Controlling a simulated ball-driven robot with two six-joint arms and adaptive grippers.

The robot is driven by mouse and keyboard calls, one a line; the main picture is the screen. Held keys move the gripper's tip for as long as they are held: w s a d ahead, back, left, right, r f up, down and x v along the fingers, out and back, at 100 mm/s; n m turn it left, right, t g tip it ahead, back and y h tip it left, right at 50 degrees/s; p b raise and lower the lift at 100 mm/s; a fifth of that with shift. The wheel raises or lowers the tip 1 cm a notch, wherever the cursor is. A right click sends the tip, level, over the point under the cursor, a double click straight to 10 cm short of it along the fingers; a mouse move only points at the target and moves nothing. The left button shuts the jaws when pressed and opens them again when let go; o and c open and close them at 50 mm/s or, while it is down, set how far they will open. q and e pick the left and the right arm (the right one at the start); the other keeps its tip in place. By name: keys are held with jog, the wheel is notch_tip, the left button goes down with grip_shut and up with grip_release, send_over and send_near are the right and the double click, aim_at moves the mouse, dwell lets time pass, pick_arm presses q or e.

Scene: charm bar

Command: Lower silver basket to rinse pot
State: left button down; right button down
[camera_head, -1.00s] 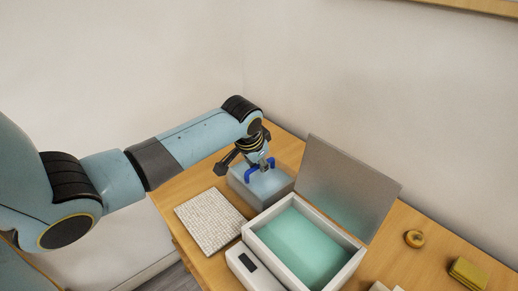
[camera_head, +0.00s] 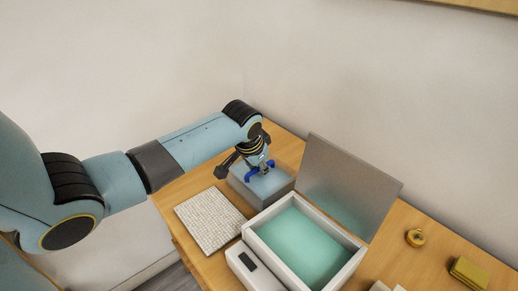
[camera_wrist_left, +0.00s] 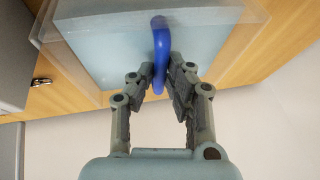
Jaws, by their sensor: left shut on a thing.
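The rinse pot (camera_head: 266,192) is a clear-walled box of pale blue liquid on the table, at the middle of the head view. A blue handle (camera_head: 249,174) stands over it, close to the liquid's surface. My left gripper (camera_head: 262,165) points down above the pot and is shut on this handle. In the left wrist view, the blue handle (camera_wrist_left: 159,48) runs between the two fingers of my gripper (camera_wrist_left: 162,72), over the pot's pale blue inside (camera_wrist_left: 110,45). The silver basket's body cannot be made out. My right gripper is not in view.
A white ultrasonic-style tank (camera_head: 258,231) with teal liquid (camera_head: 307,241) and a raised grey lid (camera_head: 346,186) stands right of the pot. A white textured mat (camera_head: 209,221) lies in front. A brass ring (camera_head: 414,237) and yellow block (camera_head: 468,272) lie at right.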

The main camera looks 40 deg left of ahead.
pick_arm(q)
jog(key=c, duration=1.2)
grip_release()
jog(key=v, duration=1.2)
